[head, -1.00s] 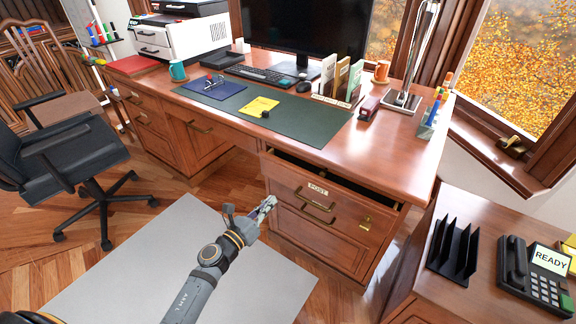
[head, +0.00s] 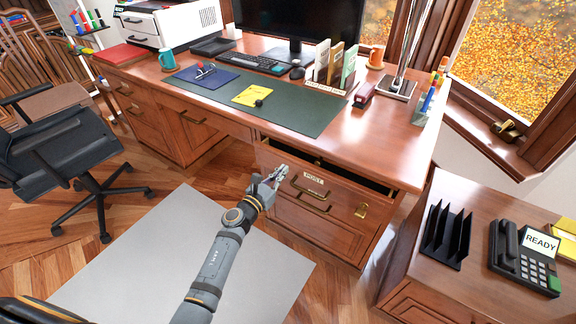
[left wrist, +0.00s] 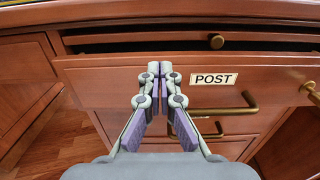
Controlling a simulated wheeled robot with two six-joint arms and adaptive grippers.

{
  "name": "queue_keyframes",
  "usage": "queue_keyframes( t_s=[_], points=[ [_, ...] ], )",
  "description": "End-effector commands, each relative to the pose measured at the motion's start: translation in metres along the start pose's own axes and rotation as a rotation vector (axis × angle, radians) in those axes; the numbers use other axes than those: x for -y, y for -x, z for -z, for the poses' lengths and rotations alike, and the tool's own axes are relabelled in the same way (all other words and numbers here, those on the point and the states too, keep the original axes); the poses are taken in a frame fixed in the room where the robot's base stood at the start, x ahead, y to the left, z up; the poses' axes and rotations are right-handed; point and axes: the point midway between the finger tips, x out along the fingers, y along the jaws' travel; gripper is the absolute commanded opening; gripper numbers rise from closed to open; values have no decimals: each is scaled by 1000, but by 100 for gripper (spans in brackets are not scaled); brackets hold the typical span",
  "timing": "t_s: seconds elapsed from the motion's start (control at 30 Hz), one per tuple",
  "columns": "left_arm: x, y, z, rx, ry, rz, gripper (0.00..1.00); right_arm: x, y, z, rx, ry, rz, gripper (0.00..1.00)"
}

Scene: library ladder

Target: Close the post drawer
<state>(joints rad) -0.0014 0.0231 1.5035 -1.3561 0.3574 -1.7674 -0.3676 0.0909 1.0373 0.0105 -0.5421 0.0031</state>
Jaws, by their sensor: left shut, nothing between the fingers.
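The post drawer (head: 341,197) is a wooden front with a POST label and a brass handle, in the right pedestal of the desk. It stands partly pulled out, with a dark gap along its top. In the left wrist view its front (left wrist: 285,74) spans the picture, with the dark opening above it. My left gripper (head: 278,174) is shut and empty at the left part of the drawer front. In the left wrist view its fingertips (left wrist: 160,70) are left of the label and handle, near the top edge. I cannot tell whether they touch the wood. My right gripper is out of view.
Another drawer with a brass handle (head: 313,207) sits below. The desk top (head: 375,140) overhangs the post drawer. A side cabinet with a black file rack (head: 447,236) and a phone (head: 524,258) stands at right. A black chair (head: 65,150) is at left; a grey mat (head: 180,255) covers the floor.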

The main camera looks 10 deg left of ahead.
Motion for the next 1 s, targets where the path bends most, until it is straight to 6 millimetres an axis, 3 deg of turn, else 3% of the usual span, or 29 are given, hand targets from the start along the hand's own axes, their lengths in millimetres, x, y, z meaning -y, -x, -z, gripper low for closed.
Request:
queue_keyframes(
  t_s=[0.2,0.37,0.67,0.77,0.9,1.0],
  points=[
    [0,-28,1,1,1,0,0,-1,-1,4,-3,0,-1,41],
    [0,-34,0,0,0,0,0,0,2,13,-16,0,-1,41],
    [0,-34,1,0,0,-1,0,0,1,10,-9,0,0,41],
    [-1,-43,2,2,0,-1,0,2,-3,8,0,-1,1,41],
    [-1,-60,2,1,-1,-1,0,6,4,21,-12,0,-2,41],
    [-1,-60,0,0,0,-1,0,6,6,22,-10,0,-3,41]
  ],
)
